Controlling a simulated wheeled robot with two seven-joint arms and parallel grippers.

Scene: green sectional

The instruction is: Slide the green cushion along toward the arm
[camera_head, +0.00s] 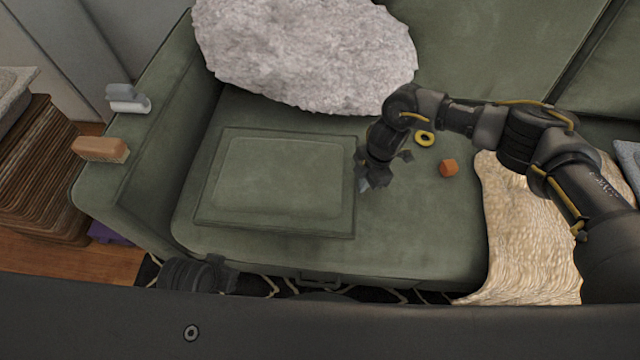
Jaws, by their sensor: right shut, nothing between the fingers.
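A flat, square green cushion (278,178) lies on the seat of the green sectional (430,230). The sofa's arm (165,120) is at the left, with a strip of bare seat between it and the cushion. My right gripper (368,184) points down beside the cushion's right edge, shut and empty. It is very close to that edge; I cannot tell whether it touches. My left gripper is not clearly in view; a dark part of my body shows at the bottom left.
A fluffy grey-white pillow (305,50) leans at the back behind the cushion. A yellow ring (424,138) and an orange cube (448,168) lie right of my gripper. A cream throw (520,230) covers the right. A brush (100,149) and a lint roller (128,102) sit on the arm.

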